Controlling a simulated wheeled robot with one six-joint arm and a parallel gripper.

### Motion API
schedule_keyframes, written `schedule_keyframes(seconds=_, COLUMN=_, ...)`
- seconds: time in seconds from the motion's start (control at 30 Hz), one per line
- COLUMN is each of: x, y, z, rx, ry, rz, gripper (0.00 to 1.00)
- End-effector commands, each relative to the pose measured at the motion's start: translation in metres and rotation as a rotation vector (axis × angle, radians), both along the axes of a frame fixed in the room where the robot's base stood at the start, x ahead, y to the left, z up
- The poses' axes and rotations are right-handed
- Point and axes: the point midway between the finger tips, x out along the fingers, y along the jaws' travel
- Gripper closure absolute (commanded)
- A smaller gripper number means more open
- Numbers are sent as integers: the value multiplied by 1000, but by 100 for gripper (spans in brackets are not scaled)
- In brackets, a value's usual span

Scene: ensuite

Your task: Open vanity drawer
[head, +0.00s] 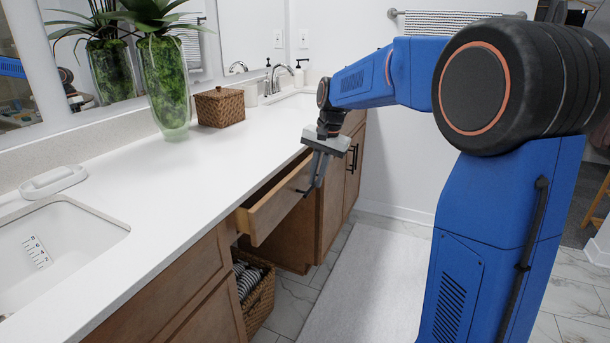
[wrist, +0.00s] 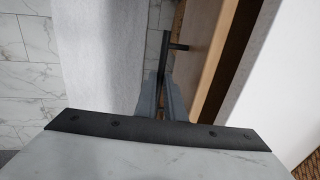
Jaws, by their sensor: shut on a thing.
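The wooden vanity drawer (head: 273,204) is pulled partly out from under the white countertop in the head view. Its wooden front also shows in the wrist view (wrist: 203,55), with a dark gap between it and the counter. My gripper (head: 312,190) is at the drawer's front, shut on the dark bar handle (wrist: 165,48). In the wrist view the gripper's fingers (wrist: 165,100) close around the handle, and part of the bar sticks out past them. The drawer's inside is mostly hidden.
The white countertop (head: 155,185) holds a tall green vase (head: 163,85), a wicker box (head: 220,107) and a soap bottle. A woven basket (head: 258,296) stands under the drawer. A cabinet door with a dark handle (head: 352,158) is beyond. A pale rug (head: 365,275) covers the floor in front.

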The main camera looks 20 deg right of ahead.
Motion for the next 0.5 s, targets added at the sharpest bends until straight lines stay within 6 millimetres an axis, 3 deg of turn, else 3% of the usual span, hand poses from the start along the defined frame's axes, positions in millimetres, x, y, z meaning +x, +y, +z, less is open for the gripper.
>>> schedule_keyframes(seconds=0.5, x=-96, y=-108, z=1, rx=-2, ry=-2, rz=-6, gripper=100)
